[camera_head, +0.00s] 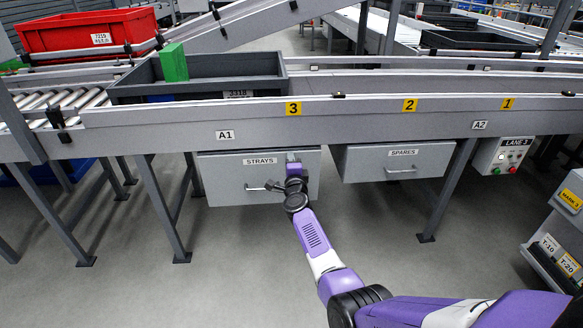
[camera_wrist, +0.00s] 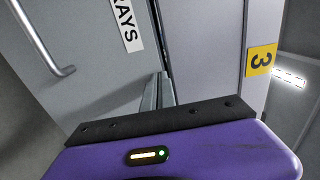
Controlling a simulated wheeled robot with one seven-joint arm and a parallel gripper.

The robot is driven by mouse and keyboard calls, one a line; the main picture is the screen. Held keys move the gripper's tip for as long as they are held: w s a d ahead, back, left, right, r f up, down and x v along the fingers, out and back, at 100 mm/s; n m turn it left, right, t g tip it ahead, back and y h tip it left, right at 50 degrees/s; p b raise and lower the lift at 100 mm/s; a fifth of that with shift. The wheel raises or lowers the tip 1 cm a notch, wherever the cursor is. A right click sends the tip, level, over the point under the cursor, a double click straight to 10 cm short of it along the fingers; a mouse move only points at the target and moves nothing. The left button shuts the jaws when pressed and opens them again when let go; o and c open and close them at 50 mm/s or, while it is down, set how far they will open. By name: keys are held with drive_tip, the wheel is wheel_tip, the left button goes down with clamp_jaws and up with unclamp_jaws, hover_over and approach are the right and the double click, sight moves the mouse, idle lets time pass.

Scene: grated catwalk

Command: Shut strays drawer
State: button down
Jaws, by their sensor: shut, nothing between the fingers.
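The strays drawer (camera_head: 225,168) is a grey box front under the conveyor frame, with a "STRAYS" label and a bar handle (camera_head: 262,188). Its front looks larger and lower than the spares drawer's front; how far it stands out is hard to tell. My gripper (camera_head: 293,157) is at the upper right of this front, right of the label and above the handle. In the wrist view the drawer front (camera_wrist: 90,60) fills the left, with the handle (camera_wrist: 45,45) at far left. My shut, empty fingers (camera_wrist: 162,85) point at the front near its top edge; contact is unclear.
The spares drawer (camera_head: 398,162) hangs to the right, apparently closed. A control box (camera_head: 500,156) marked Lane 3 is further right. The conveyor rail (camera_head: 330,112) runs just above my gripper. Steel legs (camera_head: 165,210) stand left of the drawer. The floor in front is clear.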

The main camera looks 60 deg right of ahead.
drive_tip(key=shift+w+d+r, duration=0.15)
drive_tip(key=shift+w+d, duration=0.15)
drive_tip(key=shift+d, duration=0.05)
idle(0.3)
